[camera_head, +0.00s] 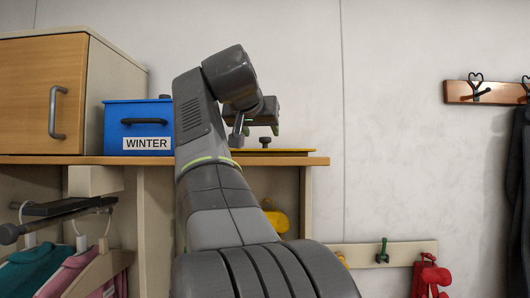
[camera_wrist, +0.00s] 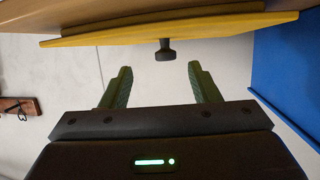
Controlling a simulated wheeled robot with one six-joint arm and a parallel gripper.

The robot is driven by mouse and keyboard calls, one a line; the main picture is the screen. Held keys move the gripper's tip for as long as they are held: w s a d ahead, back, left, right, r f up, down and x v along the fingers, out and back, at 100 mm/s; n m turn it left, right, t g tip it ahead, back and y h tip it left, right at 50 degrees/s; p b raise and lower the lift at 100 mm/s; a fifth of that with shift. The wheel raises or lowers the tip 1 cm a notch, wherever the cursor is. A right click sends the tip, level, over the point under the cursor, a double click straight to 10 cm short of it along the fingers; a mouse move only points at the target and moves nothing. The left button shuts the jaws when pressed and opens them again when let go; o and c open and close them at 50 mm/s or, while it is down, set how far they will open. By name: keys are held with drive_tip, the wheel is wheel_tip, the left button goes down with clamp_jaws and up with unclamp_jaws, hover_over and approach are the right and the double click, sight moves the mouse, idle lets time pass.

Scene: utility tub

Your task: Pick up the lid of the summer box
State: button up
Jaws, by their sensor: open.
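A flat yellow lid (camera_head: 295,152) with a dark knob (camera_head: 265,142) lies at the right end of the wooden top. No summer label shows, and what is beneath the lid is unclear. In the wrist view the picture is upside down: the yellow lid (camera_wrist: 200,27) spans the top and its knob (camera_wrist: 165,50) hangs toward my fingers. My gripper (camera_head: 258,128) is just above the knob in the head view. In the wrist view my gripper (camera_wrist: 159,67) is open and empty, with the knob just beyond the fingertips, roughly centred between them.
A blue box labelled WINTER (camera_head: 125,115) stands left of my arm; its blue side fills the right of the wrist view (camera_wrist: 285,60). A wooden cabinet (camera_head: 40,90) stands further left. Hook rails (camera_head: 460,92) are on the right wall. Clothes (camera_head: 70,270) hang below left.

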sight(264, 142)
drive_tip(key=x, duration=0.2)
drive_tip(key=shift+w+d+f, duration=0.1)
drive_tip(key=shift+w, duration=0.3)
drive_tip(key=p+x, duration=0.1)
drive_tip(key=x, duration=0.1)
drive_tip(key=a+x, duration=0.1)
drive_tip(key=x, duration=0.1)
drive_tip(key=shift+w+d+p, duration=0.15)
drive_tip(key=shift+w+p, duration=0.1)
drive_tip(key=shift+p, duration=0.15)
drive_tip(key=shift+w+d+f, duration=0.15)
drive_tip(key=shift+w, duration=0.3)
drive_tip(key=c, duration=1)
drive_tip(key=shift+c, duration=0.6)
drive_tip(key=shift+s, duration=0.1)
